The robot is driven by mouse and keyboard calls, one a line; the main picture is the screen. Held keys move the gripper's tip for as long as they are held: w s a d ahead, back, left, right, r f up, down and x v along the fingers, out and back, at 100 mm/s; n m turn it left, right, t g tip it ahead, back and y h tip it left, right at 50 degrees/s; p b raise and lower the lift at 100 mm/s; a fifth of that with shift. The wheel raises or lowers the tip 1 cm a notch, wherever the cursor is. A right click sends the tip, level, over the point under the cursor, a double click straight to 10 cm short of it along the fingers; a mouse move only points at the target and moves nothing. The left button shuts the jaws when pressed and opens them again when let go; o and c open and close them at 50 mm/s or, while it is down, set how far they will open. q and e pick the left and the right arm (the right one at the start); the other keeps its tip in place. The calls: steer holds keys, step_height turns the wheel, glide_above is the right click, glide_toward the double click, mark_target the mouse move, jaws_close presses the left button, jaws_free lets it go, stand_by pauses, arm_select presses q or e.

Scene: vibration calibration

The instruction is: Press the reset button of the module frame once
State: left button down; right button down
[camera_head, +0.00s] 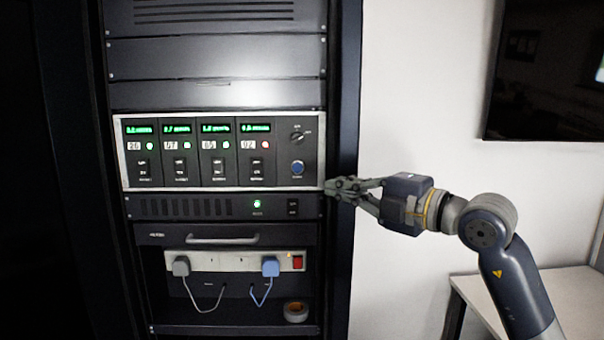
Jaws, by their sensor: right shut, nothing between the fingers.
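The module frame (220,186) is a light-rimmed panel in the dark rack, with several modules that have green displays and small lamps. The lamp on the rightmost module is red; the others are green. A round blue button (297,167) sits at the lower right of the panel, below a dark rotary knob (297,137). Its label is too small to read. My right gripper (332,188) is shut and empty, with its fingertips at the panel's lower right edge, right of and below the blue button. Whether the tips touch the frame cannot be told. My left gripper is not in view.
Below the frame is a dark unit (185,207) with a green lamp, then a drawer handle (222,240). A power strip (225,262) holds a grey and a blue plug and a red switch. A tape roll (296,310) lies below. A table (570,290) stands at right.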

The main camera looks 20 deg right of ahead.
steer(key=p, duration=0.6)
glide_toward(298, 168)
steer(key=w+a, duration=0.3)
steer(key=a, duration=0.3)
steer(key=shift+w+d+p, duration=0.3)
steer(key=shift+w+d, duration=0.05)
steer(key=shift+w, duration=0.5)
